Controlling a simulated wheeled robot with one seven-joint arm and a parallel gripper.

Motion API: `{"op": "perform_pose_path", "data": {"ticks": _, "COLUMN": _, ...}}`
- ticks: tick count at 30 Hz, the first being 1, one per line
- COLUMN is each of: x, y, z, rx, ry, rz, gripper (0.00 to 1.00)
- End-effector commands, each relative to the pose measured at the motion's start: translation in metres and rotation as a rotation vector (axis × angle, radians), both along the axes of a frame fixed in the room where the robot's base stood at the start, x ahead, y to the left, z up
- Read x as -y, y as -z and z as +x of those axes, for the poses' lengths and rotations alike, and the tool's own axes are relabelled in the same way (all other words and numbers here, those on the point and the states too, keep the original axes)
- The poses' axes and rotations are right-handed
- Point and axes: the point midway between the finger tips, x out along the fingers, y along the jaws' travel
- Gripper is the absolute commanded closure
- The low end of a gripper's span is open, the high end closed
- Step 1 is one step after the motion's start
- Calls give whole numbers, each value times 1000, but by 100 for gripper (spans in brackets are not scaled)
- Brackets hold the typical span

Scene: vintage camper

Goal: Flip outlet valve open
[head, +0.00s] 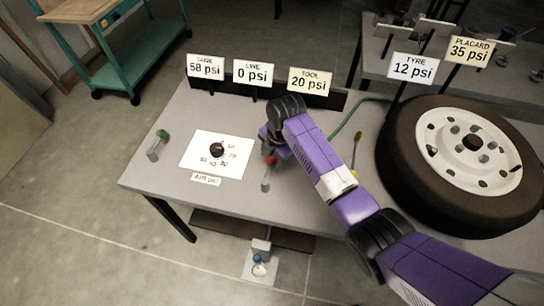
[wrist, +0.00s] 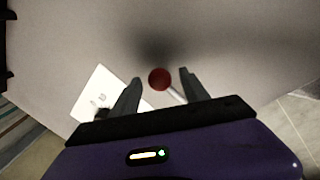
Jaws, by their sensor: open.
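A small valve with a red ball knob (head: 271,160) on a short grey lever stands on the grey workbench. A second valve with a green knob (head: 161,134) stands near the bench's left end. No label shows which one is the outlet valve. My gripper (head: 269,148) is just over the red-knobbed valve, pointing down. In the wrist view, the red knob (wrist: 159,79) shows between the two spread fingers of my gripper (wrist: 161,77), with a gap on each side. The arm partly hides the area around this valve in the head view.
A dial (head: 217,149) on a white plate sits between the valves. Signs behind read tank 58 psi (head: 206,66), line 0 psi (head: 252,72) and tool 20 psi (head: 310,81). A tyre (head: 405,150) lies to the right. A blue-knobbed fixture (head: 258,260) is low in front.

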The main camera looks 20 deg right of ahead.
Motion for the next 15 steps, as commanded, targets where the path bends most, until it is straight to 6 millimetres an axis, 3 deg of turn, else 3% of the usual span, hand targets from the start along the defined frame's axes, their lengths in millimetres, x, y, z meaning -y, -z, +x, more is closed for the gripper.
{"op": "perform_pose_path", "data": {"ticks": 10, "x": -1, "y": 4, "z": 1, "rx": 1, "ry": 0, "rz": 0, "gripper": 47}}
{"op": "perform_pose_path", "data": {"ticks": 15, "x": 0, "y": 4, "z": 1, "rx": 1, "ry": 0, "rz": 0, "gripper": 80}}
